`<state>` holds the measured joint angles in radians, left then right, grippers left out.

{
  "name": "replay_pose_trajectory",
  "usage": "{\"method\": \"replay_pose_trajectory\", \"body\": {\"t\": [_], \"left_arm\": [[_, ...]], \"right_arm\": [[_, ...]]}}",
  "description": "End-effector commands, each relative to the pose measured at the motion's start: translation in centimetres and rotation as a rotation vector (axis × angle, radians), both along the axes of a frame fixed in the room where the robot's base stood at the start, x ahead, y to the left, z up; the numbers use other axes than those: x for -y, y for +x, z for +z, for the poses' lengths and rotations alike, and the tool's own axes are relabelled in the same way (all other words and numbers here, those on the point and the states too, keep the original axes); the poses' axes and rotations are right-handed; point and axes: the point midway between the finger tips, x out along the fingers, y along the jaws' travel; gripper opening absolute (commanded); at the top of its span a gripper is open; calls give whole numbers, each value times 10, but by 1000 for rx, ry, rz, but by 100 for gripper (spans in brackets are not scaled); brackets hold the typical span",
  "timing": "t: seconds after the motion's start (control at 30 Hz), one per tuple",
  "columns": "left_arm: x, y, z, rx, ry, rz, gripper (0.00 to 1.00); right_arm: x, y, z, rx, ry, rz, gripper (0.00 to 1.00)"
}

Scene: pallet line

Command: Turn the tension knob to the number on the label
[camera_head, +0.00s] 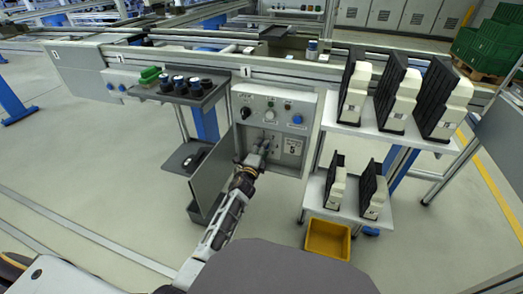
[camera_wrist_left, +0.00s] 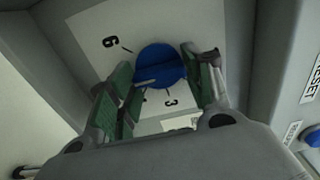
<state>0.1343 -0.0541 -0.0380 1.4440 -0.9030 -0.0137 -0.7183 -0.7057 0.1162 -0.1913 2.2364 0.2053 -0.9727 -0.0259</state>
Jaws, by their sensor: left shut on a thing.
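The tension knob (camera_wrist_left: 160,65) is a round blue knob on a pale dial plate (camera_wrist_left: 92,28) in the left wrist view. A 6, a 3 and a partly hidden digit are printed around it. A light mark on the knob points to the lower left, towards the fingers. My left gripper (camera_head: 259,150) reaches into the open control box, its green-padded fingers shut on the knob from both sides. In the head view the gripper hides the knob. My right gripper is not in view.
The open box door (camera_head: 215,176) hangs left of my left arm. Above the gripper is a panel (camera_head: 270,112) with a black knob and a blue button. Shelves (camera_head: 375,130) with black-and-white units stand right, a yellow bin (camera_head: 327,239) below. A tray (camera_head: 190,92) juts out left.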

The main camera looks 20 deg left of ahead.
Motion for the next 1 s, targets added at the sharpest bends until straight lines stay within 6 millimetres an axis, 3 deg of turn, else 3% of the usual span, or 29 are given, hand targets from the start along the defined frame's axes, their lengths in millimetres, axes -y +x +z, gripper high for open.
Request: {"method": "replay_pose_trajectory", "body": {"t": [0.03,0.07,0.2,0.67,1.0], "left_arm": [[1,-1,-1,-2,-1,-1,26],[1,-1,-2,-2,-1,-1,54],[1,0,-1,-2,-2,-1,71],[0,-2,-1,-1,-2,0,71],[-1,-20,-1,-2,-2,0,71]], "right_arm": [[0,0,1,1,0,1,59],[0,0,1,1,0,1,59],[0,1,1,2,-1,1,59],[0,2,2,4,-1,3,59],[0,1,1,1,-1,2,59]]}}
